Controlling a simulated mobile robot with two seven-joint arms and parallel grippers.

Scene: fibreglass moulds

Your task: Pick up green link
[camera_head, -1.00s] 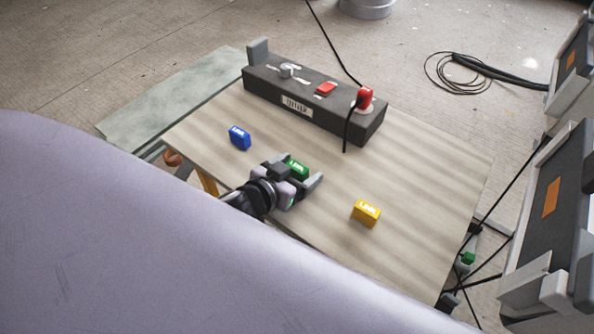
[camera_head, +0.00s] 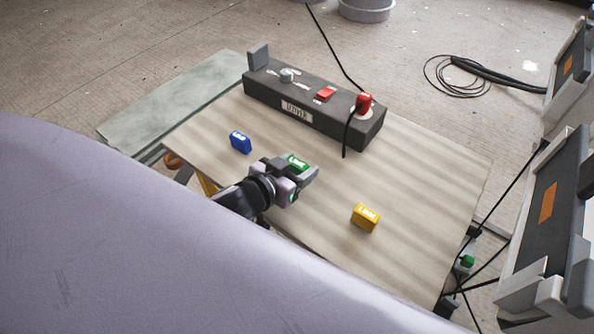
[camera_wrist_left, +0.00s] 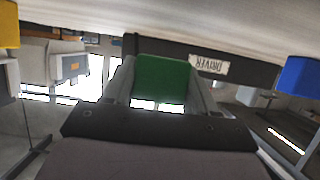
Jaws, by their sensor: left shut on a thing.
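The gripper is above the wooden table (camera_head: 420,165); I cannot tell whether the link touches the tabletop. A blue link (camera_head: 240,142) stands to the left of the gripper. A yellow link (camera_head: 365,217) stands to its right. My right gripper is not in view.
A dark box (camera_head: 310,112) labelled DRIVER, with a red switch (camera_head: 326,92) and a red plug (camera_head: 363,104) on a black cable, stands along the table's far edge. The tabletop between the links is clear. A coiled cable (camera_head: 455,78) lies on the floor.

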